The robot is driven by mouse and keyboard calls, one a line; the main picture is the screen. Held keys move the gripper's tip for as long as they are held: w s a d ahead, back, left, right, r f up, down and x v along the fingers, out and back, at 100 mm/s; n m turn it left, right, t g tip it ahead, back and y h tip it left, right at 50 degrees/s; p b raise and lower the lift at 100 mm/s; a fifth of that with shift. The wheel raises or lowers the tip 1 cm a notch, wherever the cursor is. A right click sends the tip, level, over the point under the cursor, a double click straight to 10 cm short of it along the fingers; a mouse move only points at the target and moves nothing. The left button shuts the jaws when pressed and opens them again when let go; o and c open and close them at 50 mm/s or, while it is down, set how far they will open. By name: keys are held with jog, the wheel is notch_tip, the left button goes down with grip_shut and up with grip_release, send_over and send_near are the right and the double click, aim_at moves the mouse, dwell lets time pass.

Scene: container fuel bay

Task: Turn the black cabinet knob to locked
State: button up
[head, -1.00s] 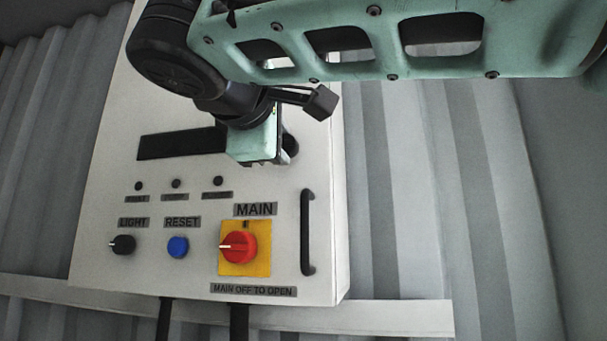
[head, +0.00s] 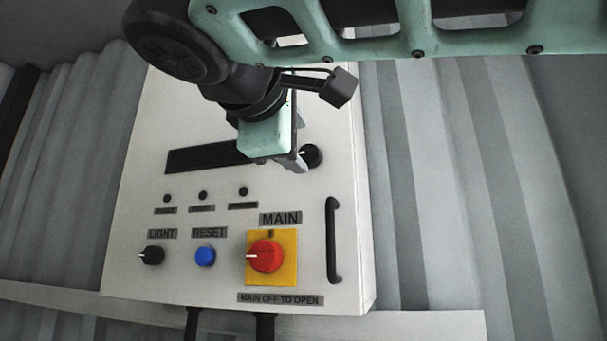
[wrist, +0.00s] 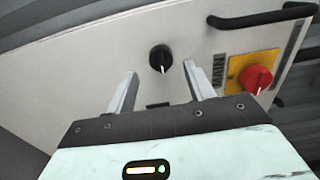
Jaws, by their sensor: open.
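The black cabinet knob (head: 312,155) is a small round knob on the upper right of the white cabinet front, with a light pointer line. In the wrist view the knob (wrist: 160,58) shows whole, its pointer toward the gripper side. A small dark label lies below it there. My gripper (head: 300,165) is open and empty, just left of the knob in the head view. In the wrist view the two fingers of my gripper (wrist: 163,83) point at the panel, with the knob just beyond and between their tips, apart from them. The head view shows the fingers only partly.
The red MAIN switch (head: 267,255) sits on a yellow plate, its pointer to the left. A black handle (head: 333,240) stands out at the right edge. A black LIGHT knob (head: 153,256) and blue RESET button (head: 205,256) are lower left. A dark display strip (head: 205,156) is behind my gripper.

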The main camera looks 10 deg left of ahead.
jog(key=s+a+b, duration=0.2)
jog(key=s, duration=1.1)
jog(key=shift+s, duration=0.4)
jog(key=shift+w, duration=0.1)
jog(key=w+a+f+n+g+y, duration=0.1)
jog(key=w+f+n+g, duration=0.1)
jog(key=w+f, duration=0.35)
jog(key=w+f+n+g+y, duration=0.1)
jog(key=w+f, duration=0.2)
jog(key=f, duration=0.5)
jog(key=w+d+f+g+b, duration=0.1)
jog(key=w+d+f+g, duration=0.15)
jog(key=f, duration=0.65)
jog(key=w+d+f+g, duration=0.1)
jog(key=d+f+g, duration=0.15)
jog(key=f, duration=0.55)
jog(key=s+d+f+m+g, duration=0.3)
jog(key=d+f, duration=0.3)
jog(key=f, duration=0.3)
jog(key=s+d+f+m+g, duration=0.3)
jog(key=s+d+f+m, duration=0.2)
jog(key=f, duration=0.5)
jog(key=s+d+f+m+g+y+b, duration=0.1)
jog(key=s+d+f+m+g, duration=0.2)
jog(key=d+f, duration=0.6)
jog(key=s+f+m, duration=0.1)
jog(key=s, duration=0.1)
jog(key=shift+s+d+g, duration=0.2)
jog(key=shift+s+g, duration=0.15)
jog(key=shift+g, duration=0.05)
